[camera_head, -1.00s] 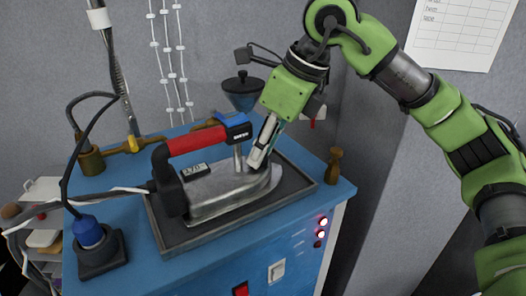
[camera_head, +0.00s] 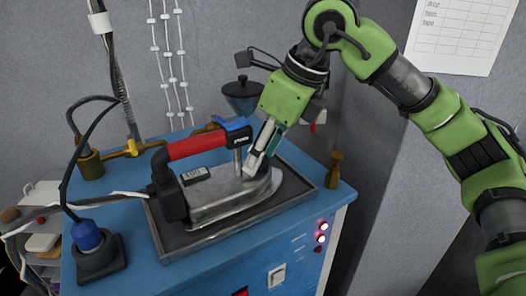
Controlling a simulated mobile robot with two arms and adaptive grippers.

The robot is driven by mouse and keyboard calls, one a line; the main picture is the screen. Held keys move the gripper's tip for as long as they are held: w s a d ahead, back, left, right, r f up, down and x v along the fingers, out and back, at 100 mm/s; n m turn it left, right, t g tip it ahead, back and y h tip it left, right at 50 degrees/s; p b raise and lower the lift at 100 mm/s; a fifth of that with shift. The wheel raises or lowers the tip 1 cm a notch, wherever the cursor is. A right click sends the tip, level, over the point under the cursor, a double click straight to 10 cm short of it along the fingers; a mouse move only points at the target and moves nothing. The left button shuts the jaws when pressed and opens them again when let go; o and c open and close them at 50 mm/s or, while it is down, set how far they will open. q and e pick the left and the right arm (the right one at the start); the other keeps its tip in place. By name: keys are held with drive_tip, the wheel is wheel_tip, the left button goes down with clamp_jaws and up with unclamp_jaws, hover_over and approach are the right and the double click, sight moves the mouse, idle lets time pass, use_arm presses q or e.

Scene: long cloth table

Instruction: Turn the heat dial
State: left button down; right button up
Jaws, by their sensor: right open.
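A steam iron (camera_head: 228,197) with a metal body and a red handle (camera_head: 196,145) rests on a dark tray on the blue cabinet. A small display (camera_head: 195,174) sits on its body near the handle's rear. A blue part (camera_head: 232,126) is at the front end of the handle. I cannot clearly tell which part is the heat dial. My right gripper (camera_head: 253,166) points down at the iron's front, beside the metal post (camera_head: 238,160) under the handle. It is open, and whether it touches the iron is unclear. My left gripper is out of view.
The dark tray (camera_head: 180,246) has a raised rim. A blue plug (camera_head: 89,236) with a cable stands front left. A brass fitting (camera_head: 90,163) and a dark funnel (camera_head: 242,96) stand behind. A wooden peg (camera_head: 334,169) is at the right edge. Lit lamps (camera_head: 321,233) are on the front.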

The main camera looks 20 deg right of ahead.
drive_tip(key=shift+r, duration=0.1)
drive_tip(key=v, duration=1.1)
drive_tip(key=shift+r, duration=0.4)
drive_tip(key=shift+s, duration=0.1)
